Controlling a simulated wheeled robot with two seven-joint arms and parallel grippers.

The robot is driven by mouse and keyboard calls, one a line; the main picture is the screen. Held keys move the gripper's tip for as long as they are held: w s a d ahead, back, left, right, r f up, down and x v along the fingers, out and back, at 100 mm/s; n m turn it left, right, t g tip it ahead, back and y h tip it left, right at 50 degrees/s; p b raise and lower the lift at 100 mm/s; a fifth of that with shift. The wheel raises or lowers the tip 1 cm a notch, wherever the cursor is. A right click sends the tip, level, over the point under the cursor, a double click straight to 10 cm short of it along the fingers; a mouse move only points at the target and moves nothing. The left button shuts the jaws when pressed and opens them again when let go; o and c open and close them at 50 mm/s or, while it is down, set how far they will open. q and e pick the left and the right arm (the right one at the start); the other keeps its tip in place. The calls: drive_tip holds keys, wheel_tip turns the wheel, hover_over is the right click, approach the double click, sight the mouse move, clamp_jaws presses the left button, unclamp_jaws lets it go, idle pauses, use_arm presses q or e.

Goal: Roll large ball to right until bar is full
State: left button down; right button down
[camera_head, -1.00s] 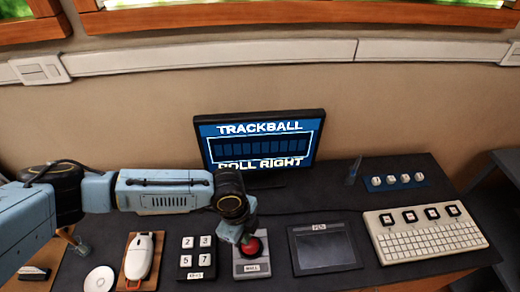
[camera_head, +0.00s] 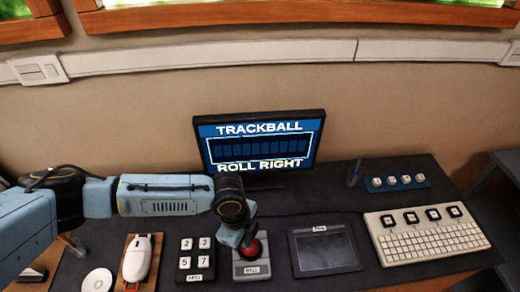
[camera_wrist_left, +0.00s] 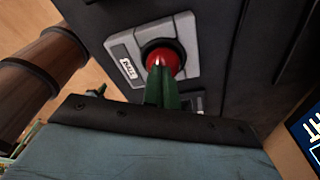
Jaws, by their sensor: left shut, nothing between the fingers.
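The large red ball (camera_head: 251,249) sits in a grey trackball unit labelled "BALL" (camera_head: 252,269) on the dark desk. My left gripper (camera_head: 246,241) is over the ball, partly covering it, with its fingers shut and empty. In the left wrist view the green fingertips (camera_wrist_left: 163,75) are at the red ball (camera_wrist_left: 165,60) and seem to touch it. The monitor (camera_head: 262,146) behind shows "TRACKBALL", a bar (camera_head: 265,149) whose segments all look dark, and "ROLL RIGHT". My right gripper is not in view.
On the desk left of the ball unit are a number keypad (camera_head: 196,259), a white mouse (camera_head: 138,257) and a white disc (camera_head: 98,281). To the right are a pen tablet (camera_head: 325,249), a white keyboard (camera_head: 428,236) and a blue strip with several white keys (camera_head: 397,182).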

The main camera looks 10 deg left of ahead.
use_arm(q)
drive_tip(key=shift+w+d+p, duration=0.15)
drive_tip(key=shift+d+p, duration=0.35)
drive_tip(key=shift+d, duration=0.05)
drive_tip(key=shift+w+d+p, duration=0.15)
drive_tip(key=shift+d+p, duration=0.35)
drive_tip(key=shift+d, duration=0.05)
idle(0.6)
drive_tip(key=shift+r, duration=0.15)
drive_tip(key=shift+r+p, duration=0.65)
drive_tip(key=shift+p, duration=0.2)
drive_tip(key=shift+a, duration=0.1)
drive_tip(key=shift+s+a+p, duration=0.15)
drive_tip(key=shift+a+p, duration=0.2)
drive_tip(key=shift+a, duration=0.15)
drive_tip(key=shift+s+a+p, duration=0.15)
drive_tip(key=shift+a+p, duration=0.15)
drive_tip(key=shift+a, duration=0.2)
drive_tip(key=shift+f+b, duration=0.6)
drive_tip(key=shift+f, duration=0.3)
drive_tip(key=shift+d+r, duration=0.1)
drive_tip(key=shift+d, duration=0.1)
